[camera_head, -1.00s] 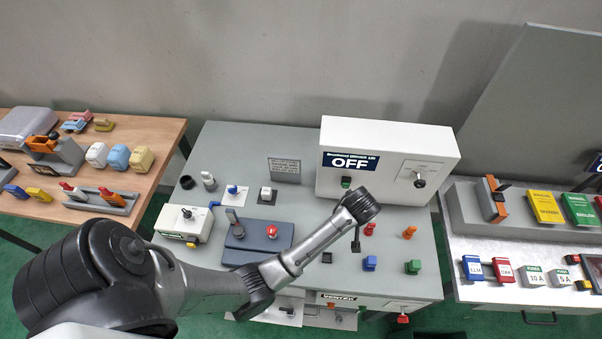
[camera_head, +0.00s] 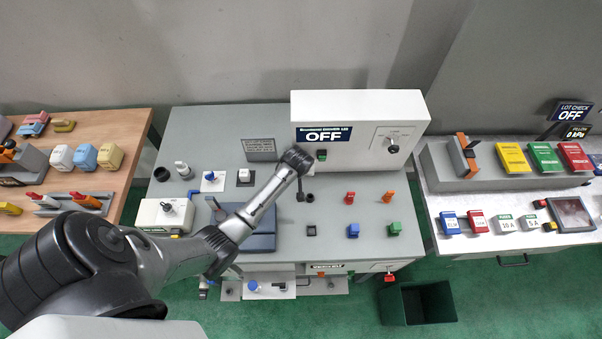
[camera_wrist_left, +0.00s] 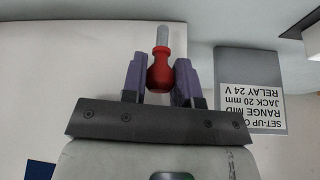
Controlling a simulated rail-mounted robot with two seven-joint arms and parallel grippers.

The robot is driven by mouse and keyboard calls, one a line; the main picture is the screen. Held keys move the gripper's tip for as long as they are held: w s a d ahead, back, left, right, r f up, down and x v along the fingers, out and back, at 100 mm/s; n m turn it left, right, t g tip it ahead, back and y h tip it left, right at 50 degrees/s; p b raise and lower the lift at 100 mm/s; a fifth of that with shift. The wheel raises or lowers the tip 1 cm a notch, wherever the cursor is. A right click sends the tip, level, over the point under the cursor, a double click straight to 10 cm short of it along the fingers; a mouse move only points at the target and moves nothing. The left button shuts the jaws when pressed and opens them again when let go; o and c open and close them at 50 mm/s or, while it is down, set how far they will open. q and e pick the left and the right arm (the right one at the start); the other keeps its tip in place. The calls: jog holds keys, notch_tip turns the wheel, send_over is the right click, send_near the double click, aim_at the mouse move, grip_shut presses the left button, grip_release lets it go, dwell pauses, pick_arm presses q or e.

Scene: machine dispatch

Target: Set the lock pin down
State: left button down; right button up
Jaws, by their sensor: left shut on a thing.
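The lock pin (camera_wrist_left: 160,72) has a red, rounded grip and a grey shank. In the left wrist view my left gripper (camera_wrist_left: 158,80) is shut on the red grip, with a purple finger on each side. The grey shank points away from the gripper, towards the top of that picture. In the head view my left arm's end is over the back middle of the grey table (camera_head: 360,245), in front of the white OFF cabinet (camera_head: 350,108). The fingers and the pin are not clear there. My right gripper is not in view.
A small printed sign (camera_head: 260,150) stands at the table's back; it also shows upside down in the left wrist view (camera_wrist_left: 250,90). Red, orange, blue and green pieces stand on the table's right. A blue-grey block (camera_head: 262,242) is partly under my arm. A dark green bin (camera_head: 420,304) is on the floor.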

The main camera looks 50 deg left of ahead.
pick_arm(q)
jog(key=shift+f, duration=2.05)
jog(key=shift+f, duration=0.1)
jog(key=shift+f, duration=0.15)
jog(key=c, duration=0.9)
grip_release()
jog(key=shift+s+r, duration=0.1)
jog(key=shift+r, duration=0.45)
jog(key=v, duration=1.1)
jog(key=s+d+r+m+h, duration=0.1)
jog(key=s+d+m, duration=0.2)
jog(key=s+d, duration=0.2)
jog(key=s+d+r+m+h, duration=0.1)
jog(key=s+d, duration=0.4)
jog(key=s, duration=0.6)
jog(key=s+d+r+m+h+p, duration=0.1)
jog(key=s+d+r+m, duration=0.1)
jog(key=s+d+m, duration=0.4)
jog(key=shift+s+d+r, duration=0.1)
jog(key=shift+s+r, duration=0.05)
jog(key=shift+s, duration=0.4)
jog(key=shift+s+r, duration=0.2)
jog(key=shift+s, duration=0.35)
